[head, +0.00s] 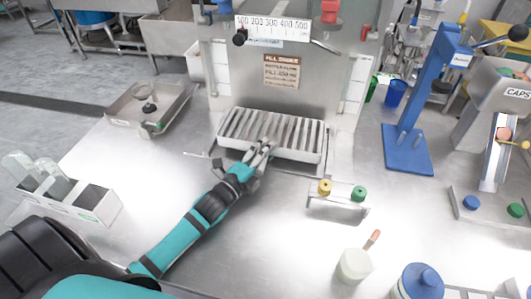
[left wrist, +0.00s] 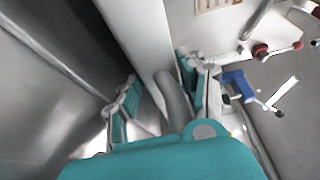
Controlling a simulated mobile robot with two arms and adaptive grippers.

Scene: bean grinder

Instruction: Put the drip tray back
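The drip tray (head: 315,153), a pale metal tray with a slatted top, sits at the foot of the grinder's front panel. My left gripper (head: 262,150) is at the middle of its front edge. In the left wrist view, the two fingers of my left gripper (left wrist: 160,88) stand apart, one on each side of a grey curved handle (left wrist: 172,100) at the tray's pale front wall (left wrist: 140,30). A gap shows between the left finger and the handle; contact on the other side is unclear. The tray's back edge is partly hard to see. My right gripper is not in view.
A small stand with yellow and green knobs (head: 340,195) is right of the tray. A shallow metal pan (head: 180,105) lies to the left, and a divided bin (head: 95,205) is nearer. A blue press (head: 410,145) stands right.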

